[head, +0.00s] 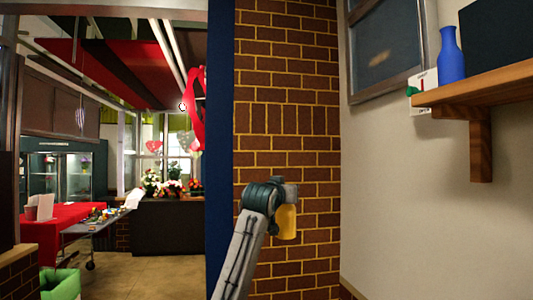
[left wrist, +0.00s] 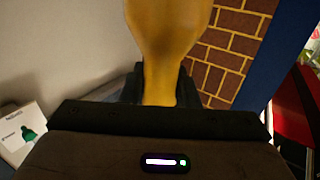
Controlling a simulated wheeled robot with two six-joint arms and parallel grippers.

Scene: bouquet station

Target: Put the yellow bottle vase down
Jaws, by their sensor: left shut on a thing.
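The yellow bottle vase (head: 286,222) is held in the air in front of the brick wall in the head view, partly hidden by my left gripper (head: 283,198). The left gripper is shut on its narrow neck, and the wider body shows just below the gripper. In the left wrist view, the vase (left wrist: 168,35) runs from between the dark fingers to the top edge, where its body is cut off. Nothing touches the visible part of the vase except the gripper. My right gripper is in neither view.
A wooden shelf (head: 500,86) on the right wall carries a blue bottle (head: 452,60) and a dark panel (head: 495,35). A red-covered table (head: 50,232) and a green bin (head: 62,284) are far left.

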